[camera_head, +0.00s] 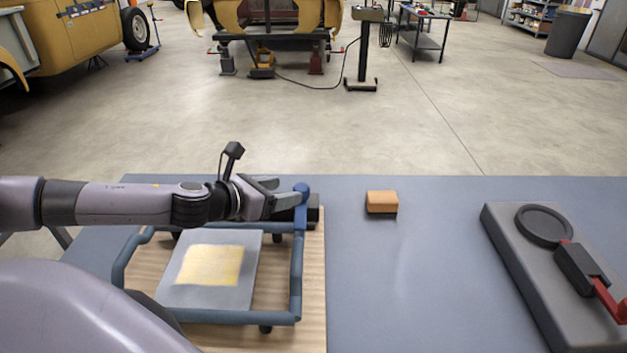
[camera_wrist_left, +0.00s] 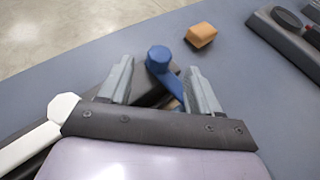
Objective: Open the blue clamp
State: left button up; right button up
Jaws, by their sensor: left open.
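The blue clamp (camera_head: 297,262) is a tubular frame lying over a wooden board (camera_head: 312,335), with a round blue knob (camera_head: 302,188) at its far right corner. The knob also shows in the left wrist view (camera_wrist_left: 158,58). A grey sheet with a yellow square (camera_head: 210,265) lies inside the frame. My left gripper (camera_head: 288,192) is open at the knob. In the left wrist view its fingers (camera_wrist_left: 160,70) stand either side of the blue bar, with the knob between and just beyond the tips. I cannot tell whether they touch. My right gripper is out of view.
An orange-brown block (camera_head: 381,202) sits on the blue-grey table (camera_head: 420,280) right of the board. A dark grey fixture (camera_head: 500,240) with a black ring and red handle stands at the right. The table between them is clear.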

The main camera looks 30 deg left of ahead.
aim_at(298, 188)
pick_arm(q)
jog(key=shift+p+x, duration=0.6)
jog(key=shift+x, duration=2.8)
grip_shut()
